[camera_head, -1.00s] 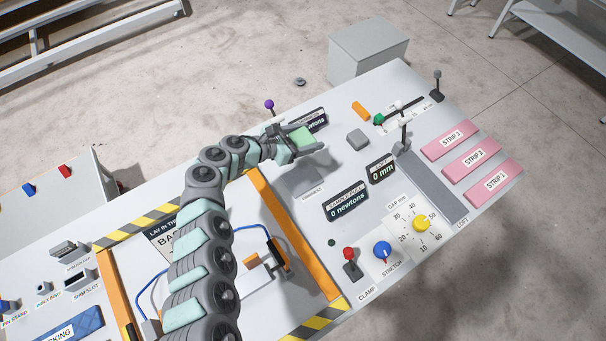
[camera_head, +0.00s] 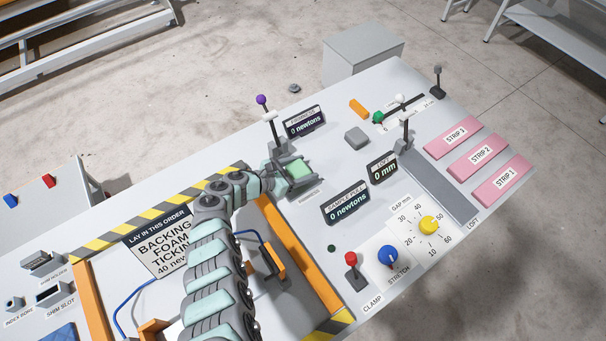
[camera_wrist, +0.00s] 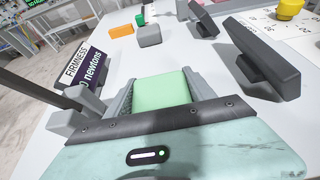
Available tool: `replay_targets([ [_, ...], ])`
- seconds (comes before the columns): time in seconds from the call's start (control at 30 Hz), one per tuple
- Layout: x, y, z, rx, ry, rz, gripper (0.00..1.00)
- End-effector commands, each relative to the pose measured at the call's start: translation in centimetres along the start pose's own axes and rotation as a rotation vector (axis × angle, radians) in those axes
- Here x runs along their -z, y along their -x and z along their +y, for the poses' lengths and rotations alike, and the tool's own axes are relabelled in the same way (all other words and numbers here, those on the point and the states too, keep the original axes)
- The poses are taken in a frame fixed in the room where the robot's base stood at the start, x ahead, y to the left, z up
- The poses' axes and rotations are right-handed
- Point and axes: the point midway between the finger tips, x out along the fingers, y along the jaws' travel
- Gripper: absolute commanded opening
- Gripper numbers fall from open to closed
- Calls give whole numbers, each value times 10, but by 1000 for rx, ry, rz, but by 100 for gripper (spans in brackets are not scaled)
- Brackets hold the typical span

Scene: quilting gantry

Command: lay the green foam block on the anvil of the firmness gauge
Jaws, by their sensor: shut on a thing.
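The green foam block (camera_head: 297,169) is held between the fingers of my gripper (camera_head: 294,172). In the wrist view the foam block (camera_wrist: 161,92) fills the space between the two grey fingers. My gripper is over the spot of the firmness gauge, just in front of its purple-knobbed lever (camera_head: 268,122). The gauge's FIRMNESS display (camera_head: 305,122) reads 0 newtons. The anvil is mostly hidden under the gripper and foam. I cannot tell whether the foam touches it.
A grey block (camera_head: 356,138) and an orange block (camera_head: 359,109) lie to the right. The SAMPLE PULL display (camera_head: 346,202) and the LOFT display (camera_head: 382,169) stand on the near right. Pink strips (camera_head: 475,155) lie at the far right. The bench between gripper and grey block is clear.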

Motion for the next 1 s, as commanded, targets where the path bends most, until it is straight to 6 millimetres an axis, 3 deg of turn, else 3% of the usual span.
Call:
replay_targets([
  [0.03, 13, -7, -1, 3, 0, 1, 26],
  [0.1, 18, -8, 0, 1, 0, 0, 26],
  [0.53, 22, -9, 0, 0, 0, 0, 26],
  [0.57, 21, -9, 0, 0, 0, 0, 63],
  [0.8, 20, -8, 0, 0, 0, 0, 83],
  [1.0, 20, -9, 0, 0, 0, 0, 84],
])
